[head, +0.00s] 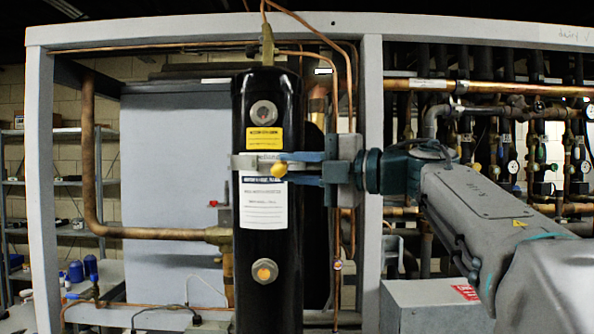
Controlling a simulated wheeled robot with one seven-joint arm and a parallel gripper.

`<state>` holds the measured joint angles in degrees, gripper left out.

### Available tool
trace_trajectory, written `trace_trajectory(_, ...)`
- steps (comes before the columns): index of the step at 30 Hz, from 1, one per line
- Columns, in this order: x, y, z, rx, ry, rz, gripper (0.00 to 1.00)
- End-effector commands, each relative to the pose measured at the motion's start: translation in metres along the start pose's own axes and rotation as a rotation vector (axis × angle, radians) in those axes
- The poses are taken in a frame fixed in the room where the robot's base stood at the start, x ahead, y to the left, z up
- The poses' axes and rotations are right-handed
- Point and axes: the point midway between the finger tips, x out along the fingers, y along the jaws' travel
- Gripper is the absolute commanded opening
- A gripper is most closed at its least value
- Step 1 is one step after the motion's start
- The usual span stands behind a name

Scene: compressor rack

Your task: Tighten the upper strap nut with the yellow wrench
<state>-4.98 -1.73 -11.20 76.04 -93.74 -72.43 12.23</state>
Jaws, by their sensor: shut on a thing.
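A tall black cylinder (268,222) stands upright in the rack. A light metal strap (243,162) crosses its front at upper-middle height. My gripper (284,168) reaches in from the right with its blue fingers in front of the cylinder at strap height. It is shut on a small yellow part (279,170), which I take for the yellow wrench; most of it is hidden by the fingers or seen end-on. The strap nut is hidden or too small to make out, so I cannot tell whether the wrench sits on it.
A grey frame post (370,80) stands behind my gripper. Thin copper tubes (338,250) run just right of the cylinder. A thick copper pipe (90,170) is at left. Pipes, valves and gauges (513,167) crowd the right. A grey box (432,305) sits below my arm.

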Motion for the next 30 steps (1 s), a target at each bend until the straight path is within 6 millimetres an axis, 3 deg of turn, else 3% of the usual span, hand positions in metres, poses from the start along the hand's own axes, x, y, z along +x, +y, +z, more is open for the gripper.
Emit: trace_trajectory(30, -0.007, 0.000, -0.018, -0.001, 0.006, 0.000, 0.00)
